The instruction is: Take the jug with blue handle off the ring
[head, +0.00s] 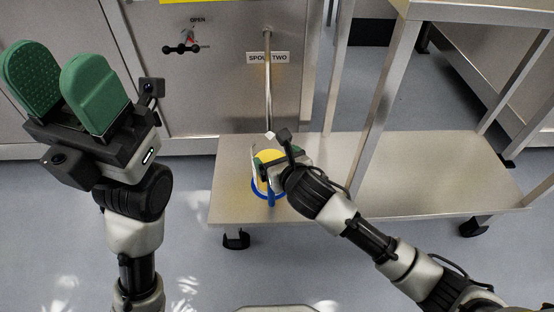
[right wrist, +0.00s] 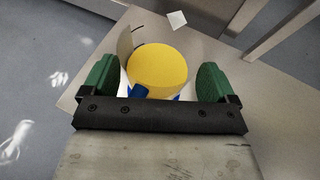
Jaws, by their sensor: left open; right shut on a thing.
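The jug (head: 267,156) stands low on the steel shelf, with round yellow contents showing in its mouth. It also shows in the right wrist view (right wrist: 158,70). A blue upright part, seemingly its handle (head: 271,196), faces the front. A blue curve, possibly the ring (head: 256,189), shows around its lower side; I cannot tell whether the jug touches it. My right gripper (head: 277,163) is shut on the jug, with one green finger on each side of it, and hides its right part. My left gripper (head: 68,88) is open and empty, raised at the left, away from the jug.
A thin spout pipe (head: 268,85) comes down behind the jug, beside a "SPOUT TWO" label (head: 268,58). A lever marked OPEN (head: 181,48) is on the steel vessel. Table legs (head: 384,100) rise from the shelf (head: 420,175). The shelf is bare to the right.

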